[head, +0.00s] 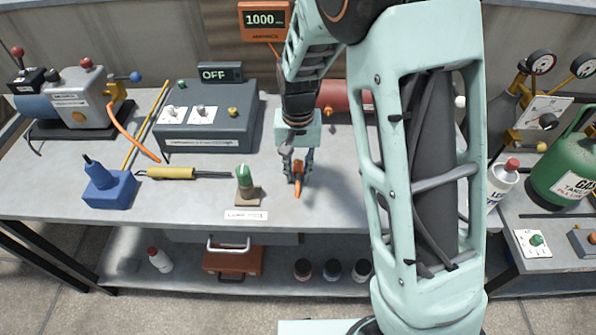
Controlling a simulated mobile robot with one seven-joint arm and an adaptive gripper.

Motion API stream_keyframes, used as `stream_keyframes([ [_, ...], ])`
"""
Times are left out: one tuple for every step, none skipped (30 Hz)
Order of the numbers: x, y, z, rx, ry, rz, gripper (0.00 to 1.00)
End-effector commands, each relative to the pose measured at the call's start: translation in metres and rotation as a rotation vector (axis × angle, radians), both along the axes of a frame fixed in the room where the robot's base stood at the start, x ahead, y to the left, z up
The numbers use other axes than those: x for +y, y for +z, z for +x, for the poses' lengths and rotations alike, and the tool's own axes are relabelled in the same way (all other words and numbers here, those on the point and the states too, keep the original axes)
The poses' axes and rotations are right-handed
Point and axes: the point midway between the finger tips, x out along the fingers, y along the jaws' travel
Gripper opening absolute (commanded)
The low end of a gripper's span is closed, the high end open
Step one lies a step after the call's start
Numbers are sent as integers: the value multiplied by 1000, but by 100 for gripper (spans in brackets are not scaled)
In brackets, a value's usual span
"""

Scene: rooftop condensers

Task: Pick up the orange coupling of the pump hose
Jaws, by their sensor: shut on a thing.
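My gripper (298,160) is over the middle of the bench, pointing down, with its fingers shut on a small orange piece (297,188). The piece hangs near the bench top's front part; I cannot tell whether it touches the surface. An orange hose (133,134) runs from the grey pump (80,100) at the left down to the bench top. No link between this hose and the held piece shows, so I cannot tell whether the piece is its coupling.
A green-topped valve on a brown block (245,185) stands just left of my gripper. A grey control box (208,118) with an OFF display is behind left. A yellow-handled tool (170,173) and a blue box (108,188) lie left. A red cylinder (340,97) lies behind.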

Motion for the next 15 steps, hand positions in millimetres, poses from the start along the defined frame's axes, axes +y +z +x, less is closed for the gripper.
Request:
stream_keyframes([
  [0, 6, 1, -3, 0, 1, 0],
  [0, 9, 1, -3, 0, 1, 0],
  [0, 14, 1, -3, 1, 1, 0],
  [0, 19, 1, -5, 1, 2, 0],
  [0, 24, 1, -5, 0, 2, 0],
  [-2, 31, 0, -3, -1, 1, 0],
  [-5, 35, -3, -4, -2, 2, 0],
  [-8, 39, -5, -4, -2, 2, 0],
  [-13, 46, -9, -4, -3, 2, 0],
  [-17, 52, -11, -4, -3, 2, 0],
  [-22, 59, -14, -6, -4, 3, 0],
  [-28, 67, -18, -5, -4, 2, 0],
  [-32, 74, -21, -5, -4, 2, 0],
  [-36, 80, -24, -6, -4, 2, 0],
  [-42, 89, -29, -6, -4, 3, 0],
])
